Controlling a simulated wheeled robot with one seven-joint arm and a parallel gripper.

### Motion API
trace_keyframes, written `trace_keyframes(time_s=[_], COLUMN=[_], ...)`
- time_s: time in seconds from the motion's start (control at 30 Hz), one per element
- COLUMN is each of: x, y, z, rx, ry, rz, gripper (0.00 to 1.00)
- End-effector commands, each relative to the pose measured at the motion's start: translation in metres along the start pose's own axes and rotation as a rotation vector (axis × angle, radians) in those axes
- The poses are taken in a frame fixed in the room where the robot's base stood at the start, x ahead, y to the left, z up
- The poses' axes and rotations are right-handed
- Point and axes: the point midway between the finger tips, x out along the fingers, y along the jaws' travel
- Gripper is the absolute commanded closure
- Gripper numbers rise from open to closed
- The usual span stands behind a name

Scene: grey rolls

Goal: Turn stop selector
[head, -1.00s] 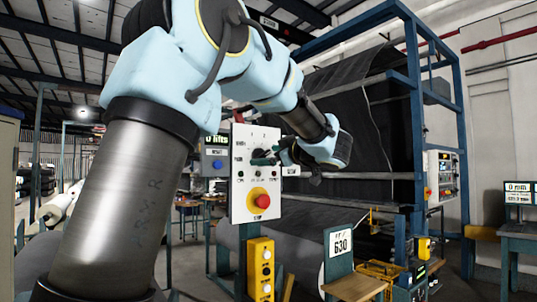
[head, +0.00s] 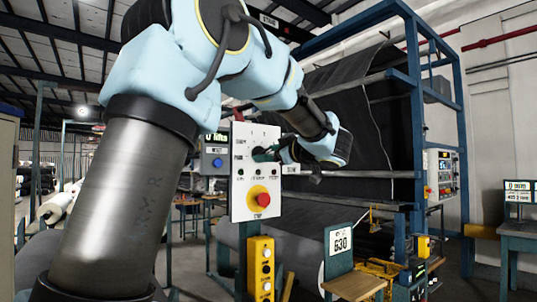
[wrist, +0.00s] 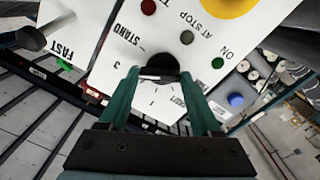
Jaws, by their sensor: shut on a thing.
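The white control panel (head: 243,203) stands on a post in front of my arm. Its dark selector knob shows in the wrist view (wrist: 163,63), near the printed words STAND and FAST and the number 3. My gripper (wrist: 161,74) has green fingers on both sides of the knob and is shut on it. In the head view my gripper (head: 268,154) meets the panel's upper part and mostly hides the knob. The knob's exact pointing is hard to read.
A red stop button (head: 261,199) on a yellow ring sits below the selector. Small indicator lamps lie between them. A grey box with a blue button (head: 216,162) is left of the panel. A yellow button box (head: 262,270) hangs below. A blue-framed machine (head: 418,130) stands right.

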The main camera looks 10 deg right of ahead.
Motion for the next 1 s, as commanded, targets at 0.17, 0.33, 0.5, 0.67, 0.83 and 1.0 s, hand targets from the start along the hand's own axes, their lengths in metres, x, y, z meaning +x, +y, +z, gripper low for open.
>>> trace_keyframes(time_s=[0.17,0.33,0.5,0.67,0.83,1.0], x=[-0.0001,-0.0001,-0.0002,0.0001,-0.0001,-0.0001], y=[-0.0012,-0.0023,-0.0033,-0.004,-0.0043,-0.0048], z=[0.0015,0.0029,0.0036,0.0036,0.0034,0.0031], rx=[-0.032,-0.113,-0.245,-0.396,-0.556,-0.718], ry=[0.0,0.0,0.0,0.0,0.0,0.0], rz=[-0.001,0.0,0.001,0.0,0.0,0.0], gripper=[0.91,0.91,0.91,0.91,0.91,0.91])
